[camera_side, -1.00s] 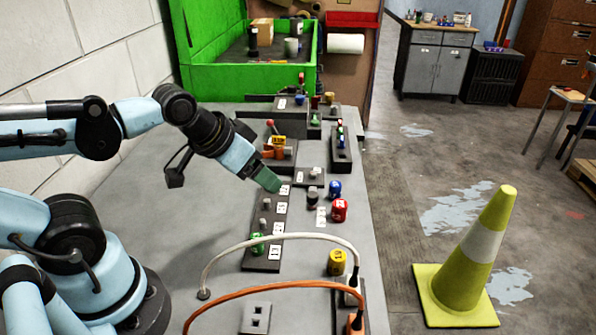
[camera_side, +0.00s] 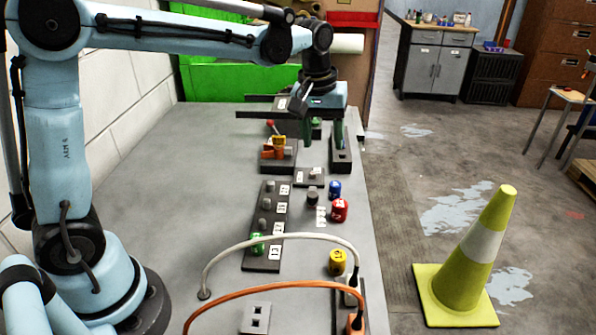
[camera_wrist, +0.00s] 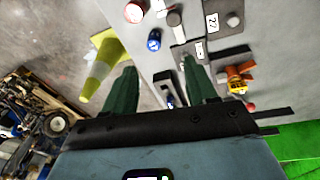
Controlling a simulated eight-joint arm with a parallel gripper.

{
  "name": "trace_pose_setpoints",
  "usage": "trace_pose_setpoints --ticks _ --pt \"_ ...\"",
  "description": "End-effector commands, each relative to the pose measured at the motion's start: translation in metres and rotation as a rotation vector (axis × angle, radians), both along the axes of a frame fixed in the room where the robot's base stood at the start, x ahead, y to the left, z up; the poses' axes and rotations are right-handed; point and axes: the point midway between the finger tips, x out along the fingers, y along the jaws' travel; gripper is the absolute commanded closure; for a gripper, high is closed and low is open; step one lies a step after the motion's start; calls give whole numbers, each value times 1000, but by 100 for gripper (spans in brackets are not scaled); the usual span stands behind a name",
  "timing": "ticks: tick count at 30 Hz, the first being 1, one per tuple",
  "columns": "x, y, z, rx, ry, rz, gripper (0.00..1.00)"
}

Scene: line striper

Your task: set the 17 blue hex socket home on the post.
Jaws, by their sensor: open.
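A blue socket (camera_side: 334,189) with a white mark stands on the table beside a red socket; it also shows in the wrist view (camera_wrist: 154,40). Another small blue piece (camera_wrist: 170,102) shows between my fingers in the wrist view, low in the dark tray. I cannot read which is the 17. My gripper (camera_side: 323,138) is open, its green fingers pointing down over the back of the table near the tray (camera_side: 341,160). Both fingers show in the wrist view (camera_wrist: 161,85). A dark rail (camera_side: 256,215) carries bare grey posts (camera_side: 264,223) and a green socket (camera_side: 257,243).
A red socket (camera_side: 339,210) and a yellow socket (camera_side: 338,262) stand along the table's right side. White and orange cables (camera_side: 270,292) arch over the front. An orange-and-yellow part (camera_side: 275,150) sits left of my gripper. The table's left side is clear.

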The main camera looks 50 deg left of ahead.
Motion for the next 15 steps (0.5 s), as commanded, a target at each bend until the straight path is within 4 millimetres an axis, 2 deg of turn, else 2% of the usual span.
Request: trace_pose_setpoints --ticks 1,6,15 --pt "12 -1 -7 -5 28 34 43" --pt "35 -4 -26 -12 107 135 43" --pt "47 -5 -43 -12 160 205 43"
